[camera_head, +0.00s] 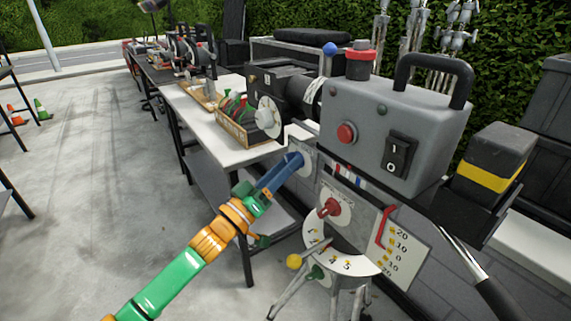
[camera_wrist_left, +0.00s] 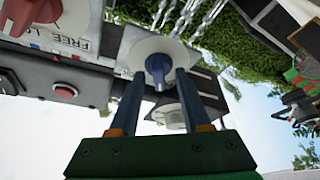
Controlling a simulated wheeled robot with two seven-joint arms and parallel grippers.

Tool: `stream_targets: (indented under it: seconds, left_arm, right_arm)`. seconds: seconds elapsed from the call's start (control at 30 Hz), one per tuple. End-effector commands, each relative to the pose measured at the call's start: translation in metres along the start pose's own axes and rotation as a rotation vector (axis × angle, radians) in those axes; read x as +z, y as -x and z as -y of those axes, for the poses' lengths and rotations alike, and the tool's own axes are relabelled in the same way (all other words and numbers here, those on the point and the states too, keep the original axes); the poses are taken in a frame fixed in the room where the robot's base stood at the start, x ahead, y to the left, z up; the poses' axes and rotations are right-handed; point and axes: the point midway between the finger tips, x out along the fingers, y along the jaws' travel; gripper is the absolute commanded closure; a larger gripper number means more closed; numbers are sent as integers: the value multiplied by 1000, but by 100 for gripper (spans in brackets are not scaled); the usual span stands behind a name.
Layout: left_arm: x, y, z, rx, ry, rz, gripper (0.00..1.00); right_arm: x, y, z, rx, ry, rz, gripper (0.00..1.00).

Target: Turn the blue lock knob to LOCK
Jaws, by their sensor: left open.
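The blue lock knob (camera_wrist_left: 158,68) sits on a round white dial (camera_wrist_left: 150,45) in the left wrist view, its narrow grip pointing down in that picture. In the head view the white dial (camera_head: 306,160) is on the left side of the grey machine, and the knob is mostly hidden by my fingers. My left gripper (camera_head: 291,163) is at the dial. In the left wrist view its open blue fingers (camera_wrist_left: 160,75) have their tips on either side of the knob. I cannot tell whether they touch it. My right gripper is not in view.
The grey control box (camera_head: 385,130) with a black handle overhangs to the right. A red knob (camera_head: 329,207), a red lever (camera_head: 384,228) and a numbered dial with a yellow ball (camera_head: 294,261) are close below. A white table (camera_head: 205,125) stands behind left. Open floor lies left.

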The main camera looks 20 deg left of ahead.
Motion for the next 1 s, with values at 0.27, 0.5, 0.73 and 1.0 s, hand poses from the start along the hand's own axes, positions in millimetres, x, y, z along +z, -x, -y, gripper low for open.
stream_targets:
  seconds: [0.27, 0.5, 0.73, 1.0]
  left_arm:
    - [0, -1, 0, 0, 0, 0, 61]
    - [0, -1, 0, 0, 0, 0, 100]
    - [1, -1, 0, 5, -11, 1, 100]
    - [2, 0, 2, 50, -125, 0, 100]
  right_arm:
    - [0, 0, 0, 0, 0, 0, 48]
    - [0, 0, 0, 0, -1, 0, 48]
    - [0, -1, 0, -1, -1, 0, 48]
    - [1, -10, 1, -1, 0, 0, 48]
